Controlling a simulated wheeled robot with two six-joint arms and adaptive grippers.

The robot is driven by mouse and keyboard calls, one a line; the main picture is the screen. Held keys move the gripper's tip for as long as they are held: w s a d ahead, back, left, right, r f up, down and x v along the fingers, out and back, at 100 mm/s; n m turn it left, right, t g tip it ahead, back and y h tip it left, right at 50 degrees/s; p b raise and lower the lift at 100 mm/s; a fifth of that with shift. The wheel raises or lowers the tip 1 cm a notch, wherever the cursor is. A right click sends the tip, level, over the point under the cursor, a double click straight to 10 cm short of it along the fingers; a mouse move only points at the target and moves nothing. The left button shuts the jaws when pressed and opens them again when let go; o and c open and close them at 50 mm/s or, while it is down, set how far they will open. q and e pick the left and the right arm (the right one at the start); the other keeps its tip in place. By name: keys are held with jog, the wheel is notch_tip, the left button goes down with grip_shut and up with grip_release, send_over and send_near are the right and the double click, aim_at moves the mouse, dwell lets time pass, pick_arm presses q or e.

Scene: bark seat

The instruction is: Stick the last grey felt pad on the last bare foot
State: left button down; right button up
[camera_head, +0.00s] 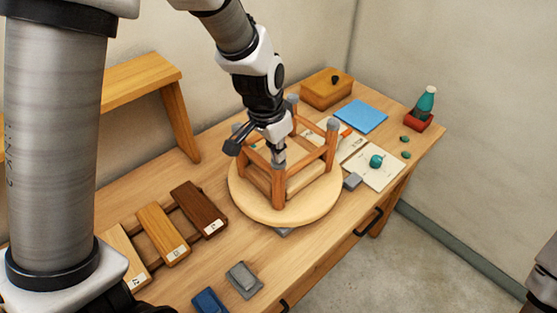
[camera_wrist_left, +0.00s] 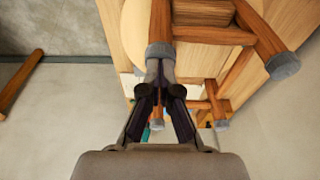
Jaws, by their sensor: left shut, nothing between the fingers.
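A wooden stool frame (camera_head: 329,150) stands legs up on a round wooden disc (camera_head: 245,204). Grey caps show on the far foot (camera_head: 292,99), the right foot (camera_head: 333,124) and the near foot (camera_head: 279,159). The near foot also shows grey in the left wrist view (camera_wrist_left: 160,50). The left foot is partly hidden by my gripper. My left gripper (camera_head: 276,147) is shut and empty, with its tips right at the near foot; contact is unclear. In the left wrist view the closed fingertips (camera_wrist_left: 160,73) overlap that foot's edge. My right gripper is out of view.
A small grey block (camera_head: 352,181) lies right of the disc. A grey piece (camera_head: 243,279) and a blue block (camera_head: 208,301) lie in front. Wood samples (camera_head: 199,208) are at left. A box (camera_head: 327,89), blue sheet (camera_head: 361,116) and bottle (camera_head: 426,101) stand behind.

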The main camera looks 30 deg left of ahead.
pick_arm(q)
jog(key=shift+s, duration=0.1)
dwell(0.3)
jog(key=p+v, duration=0.4)
jog(key=w+p+v, duration=0.1)
jog(key=p+v, duration=0.1)
jog(key=shift+w+d+r, duration=0.1)
jog(key=shift+w+d, duration=0.05)
jog(key=shift+d, duration=0.05)
dwell(0.4)
